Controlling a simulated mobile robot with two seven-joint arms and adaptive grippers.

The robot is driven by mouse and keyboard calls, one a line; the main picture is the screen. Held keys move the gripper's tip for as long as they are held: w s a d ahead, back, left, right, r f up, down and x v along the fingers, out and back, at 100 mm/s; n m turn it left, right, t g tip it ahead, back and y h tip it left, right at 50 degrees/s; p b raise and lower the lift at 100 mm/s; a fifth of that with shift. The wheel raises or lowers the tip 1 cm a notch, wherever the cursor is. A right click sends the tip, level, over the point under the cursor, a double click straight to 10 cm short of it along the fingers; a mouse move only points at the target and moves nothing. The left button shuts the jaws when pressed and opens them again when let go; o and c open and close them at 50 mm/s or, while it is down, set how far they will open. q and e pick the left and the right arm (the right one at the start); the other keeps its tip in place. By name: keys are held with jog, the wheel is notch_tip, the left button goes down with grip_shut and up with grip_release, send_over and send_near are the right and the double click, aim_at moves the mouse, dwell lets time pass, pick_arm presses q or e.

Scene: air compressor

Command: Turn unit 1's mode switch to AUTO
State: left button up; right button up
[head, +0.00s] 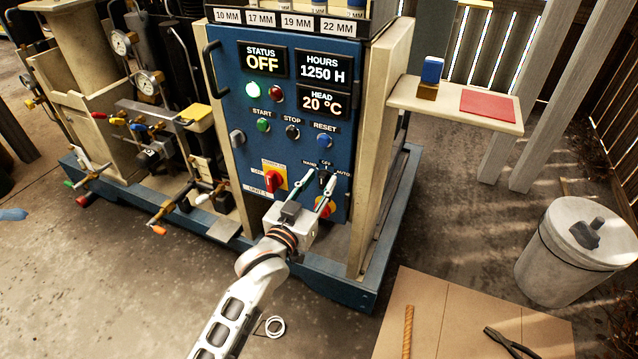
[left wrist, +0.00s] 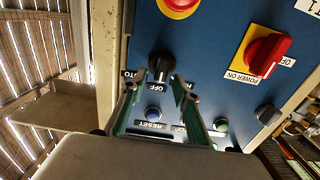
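The mode switch is a black knob (left wrist: 160,66) on the blue panel, below the HAND, OFF and AUTO labels. In the head view the knob (head: 323,178) is partly hidden by a finger. In the left wrist view the panel appears upside down, with OFF just below the knob and AUTO to its left; its exact pointing is hard to tell. My left gripper (head: 307,184) is open in front of the panel. In the left wrist view its two fingers (left wrist: 156,82) lie either side of the knob's lower part, with gaps; contact is not visible. My right gripper is not in view.
A red and yellow power switch (head: 273,181) is left of the knob. A red and yellow button (head: 325,208) is below it. Green, black and blue buttons (head: 324,140) sit above. A small shelf (head: 430,105) juts out right of the cabinet.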

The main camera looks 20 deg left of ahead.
pick_arm(q)
jog(key=c, duration=0.7)
grip_shut()
